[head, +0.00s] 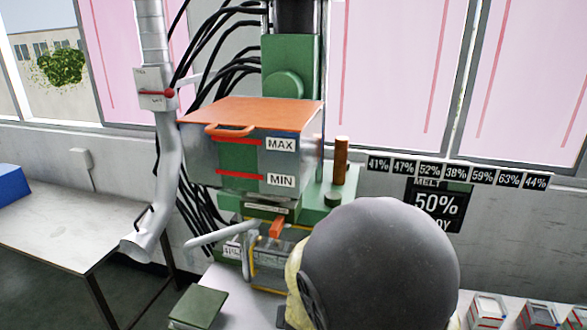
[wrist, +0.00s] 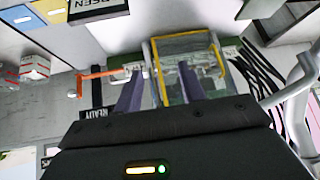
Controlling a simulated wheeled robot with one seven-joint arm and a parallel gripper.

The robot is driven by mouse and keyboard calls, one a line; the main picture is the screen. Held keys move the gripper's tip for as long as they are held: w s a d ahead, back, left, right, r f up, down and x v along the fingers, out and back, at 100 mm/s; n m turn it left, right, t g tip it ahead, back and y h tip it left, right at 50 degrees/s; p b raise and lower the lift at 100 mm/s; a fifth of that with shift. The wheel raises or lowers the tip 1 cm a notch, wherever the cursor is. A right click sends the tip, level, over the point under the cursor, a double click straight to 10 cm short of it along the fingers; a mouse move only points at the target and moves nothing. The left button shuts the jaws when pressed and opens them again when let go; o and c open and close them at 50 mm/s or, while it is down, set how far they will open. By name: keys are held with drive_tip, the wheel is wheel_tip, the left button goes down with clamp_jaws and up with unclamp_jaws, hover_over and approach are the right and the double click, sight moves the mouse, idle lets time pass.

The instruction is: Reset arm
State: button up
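My gripper (wrist: 160,78) shows in the wrist view with its two purple-grey fingers spread apart. Nothing is held between them. Beyond the fingertips is a clear guard with a yellow frame (wrist: 184,36), part of the green machine; I cannot tell how far away it is. An orange lever (wrist: 98,74) is left of the fingers. In the head view my gripper cannot be made out. A large dark rounded shape close to the camera hides the lower middle and the right part of the machine's base.
The head view shows the metal hopper (head: 228,157) with its orange lid closed, a silver duct (head: 168,190) and black cables (head: 196,205) beside it. Small trays (head: 540,315) stand at lower right. Percentage signs (head: 455,173) hang on the wall.

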drive_tip(key=s+d+r+n+g, duration=0.1)
drive_tip(key=s+d+g, duration=0.4)
drive_tip(key=s+d, duration=0.5)
drive_tip(key=d+r, duration=0.1)
drive_tip(key=d, duration=0.2)
drive_tip(key=shift+s, duration=0.15)
idle(1.9)
